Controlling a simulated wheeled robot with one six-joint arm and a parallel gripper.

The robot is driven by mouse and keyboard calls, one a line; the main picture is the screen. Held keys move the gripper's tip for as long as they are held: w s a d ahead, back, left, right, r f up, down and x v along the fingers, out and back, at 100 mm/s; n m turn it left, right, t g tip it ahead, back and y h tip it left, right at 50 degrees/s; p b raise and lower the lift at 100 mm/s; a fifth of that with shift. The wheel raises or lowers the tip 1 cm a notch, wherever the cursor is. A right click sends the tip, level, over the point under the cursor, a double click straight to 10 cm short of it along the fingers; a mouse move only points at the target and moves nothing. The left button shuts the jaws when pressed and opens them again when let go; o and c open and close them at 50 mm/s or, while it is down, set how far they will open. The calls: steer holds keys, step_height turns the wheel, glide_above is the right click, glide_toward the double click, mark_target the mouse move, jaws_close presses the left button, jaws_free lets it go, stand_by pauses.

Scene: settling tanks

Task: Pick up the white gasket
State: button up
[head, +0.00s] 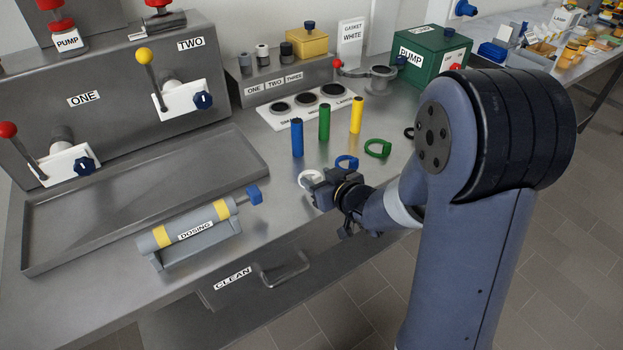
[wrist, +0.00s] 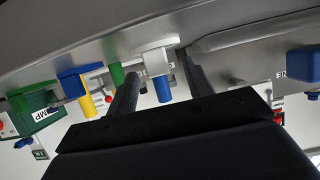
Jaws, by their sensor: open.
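The white gasket (head: 307,176) lies on the steel bench top in the head view, partly hidden behind my gripper (head: 315,188). In the wrist view, which is turned upside down, the white gasket (wrist: 155,50) shows between the two dark fingers of my gripper (wrist: 157,64). The fingers are open with a gap on either side of it. I cannot tell how far the fingertips are from the bench.
A blue gasket (head: 347,161) lies close right of my gripper, with a green gasket (head: 379,148) beyond. Upright blue (head: 297,138), green (head: 324,122) and yellow (head: 356,115) cylinders stand behind. The dosing cylinder (head: 190,232) is left. The clean drawer (head: 262,283) is below.

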steer(key=shift+x, duration=1)
steer(key=shift+c, duration=0.6)
steer(key=c, duration=0.9)
